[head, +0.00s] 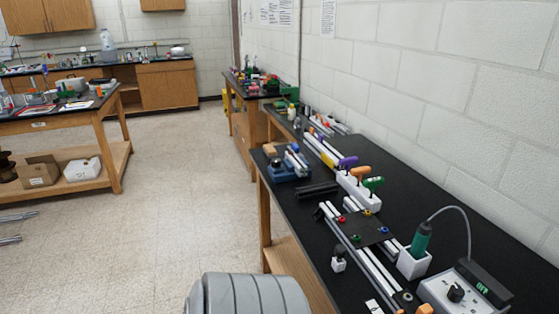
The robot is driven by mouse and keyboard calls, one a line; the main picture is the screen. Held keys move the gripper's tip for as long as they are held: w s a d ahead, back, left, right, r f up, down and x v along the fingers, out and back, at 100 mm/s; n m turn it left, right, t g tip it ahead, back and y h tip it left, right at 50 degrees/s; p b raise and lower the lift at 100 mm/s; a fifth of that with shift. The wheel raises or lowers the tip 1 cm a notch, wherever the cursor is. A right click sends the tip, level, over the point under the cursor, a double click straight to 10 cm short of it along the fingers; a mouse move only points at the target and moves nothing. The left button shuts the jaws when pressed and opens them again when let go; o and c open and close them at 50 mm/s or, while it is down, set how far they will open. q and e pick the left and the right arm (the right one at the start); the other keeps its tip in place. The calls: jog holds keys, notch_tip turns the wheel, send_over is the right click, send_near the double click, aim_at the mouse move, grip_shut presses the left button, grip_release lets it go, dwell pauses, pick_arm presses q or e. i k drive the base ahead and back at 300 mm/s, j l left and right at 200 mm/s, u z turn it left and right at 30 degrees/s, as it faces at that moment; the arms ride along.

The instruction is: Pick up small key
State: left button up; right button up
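Three keys with T-shaped handles stand in a white holder block (357,192) on the black bench at the right. The purple-handled key (348,162) is farthest, the orange-handled key (361,172) is in the middle, and the green-handled key (373,183) is nearest. I cannot tell from their handles which one is the small key. The lower shafts are hidden in the block. Neither of my grippers is in view.
An extrusion frame with a dark plate (364,230) lies in front of the holder. A green-handled soldering iron (421,238) stands in a white stand beside its station (462,290). A blue vise (289,168) sits left of the keys. The floor (180,190) left of the bench is clear.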

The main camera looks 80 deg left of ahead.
aim_at(347, 162)
jog(key=u, duration=1.85)
jog(key=i+j+z, duration=0.15)
jog(key=j+z, duration=0.15)
jog(key=z, duration=0.2)
jog(key=i+j+z, duration=0.15)
jog(key=j+z, duration=0.2)
jog(key=z, duration=0.15)
jog(key=j+z, duration=0.5)
jog(key=i+l, duration=0.05)
jog(key=l, duration=0.05)
